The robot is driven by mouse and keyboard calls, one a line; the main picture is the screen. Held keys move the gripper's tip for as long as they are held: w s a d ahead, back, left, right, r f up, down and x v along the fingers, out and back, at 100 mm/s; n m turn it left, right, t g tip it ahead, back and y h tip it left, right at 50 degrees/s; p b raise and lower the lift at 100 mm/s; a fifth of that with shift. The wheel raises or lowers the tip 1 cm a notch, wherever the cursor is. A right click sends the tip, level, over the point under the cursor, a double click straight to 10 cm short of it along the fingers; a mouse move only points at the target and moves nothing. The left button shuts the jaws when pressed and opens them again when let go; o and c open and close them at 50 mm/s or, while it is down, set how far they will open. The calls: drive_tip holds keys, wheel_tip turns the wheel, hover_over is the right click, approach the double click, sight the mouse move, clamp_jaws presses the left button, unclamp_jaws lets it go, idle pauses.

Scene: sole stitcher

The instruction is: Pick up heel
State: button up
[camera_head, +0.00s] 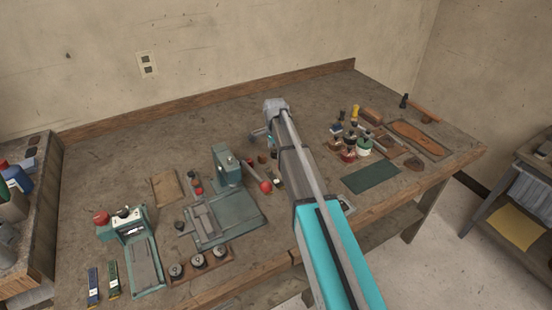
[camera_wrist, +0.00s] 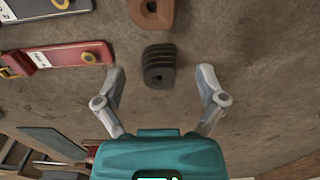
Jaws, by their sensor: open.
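The heel (camera_wrist: 159,66) is a small dark block with ridged, stacked layers and a hole in its near face. It sits on the worn bench top in the wrist view, near the centre. My gripper (camera_wrist: 160,76) is open, with one grey finger to the left of the heel and one to the right. There is a gap on both sides, and nothing is held. I cannot tell the height of the fingertips above the bench. In the head view my arm covers much of the bench middle, and I cannot make out the heel for sure.
A brown block (camera_wrist: 152,14) with a hole lies just beyond the heel. A red labelled piece (camera_wrist: 62,57) lies close to the left finger. In the head view a green machine (camera_head: 226,165) stands left of my arm, and a dark green mat (camera_head: 371,177) lies right.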

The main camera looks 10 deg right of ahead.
drive_tip(key=shift+f, duration=0.3)
idle(0.5)
drive_tip(key=c, duration=1.2)
drive_tip(key=shift+r, duration=0.25)
drive_tip(key=shift+r+p, duration=0.75)
drive_tip(key=shift+p, duration=0.1)
drive_tip(key=shift+s+d+r+p, duration=0.1)
drive_tip(key=shift+s+r+p, duration=1.75)
drive_tip(key=shift+s, duration=0.5)
drive_tip(key=shift+s+a+r+p, duration=0.1)
drive_tip(key=shift+s+r+p, duration=1.75)
drive_tip(key=shift+s, duration=0.45)
drive_tip(key=shift+s+d+r+p, duration=0.1)
drive_tip(key=shift+s+r+p, duration=1.75)
drive_tip(key=shift+s, duration=0.5)
drive_tip(key=shift+d, duration=0.1)
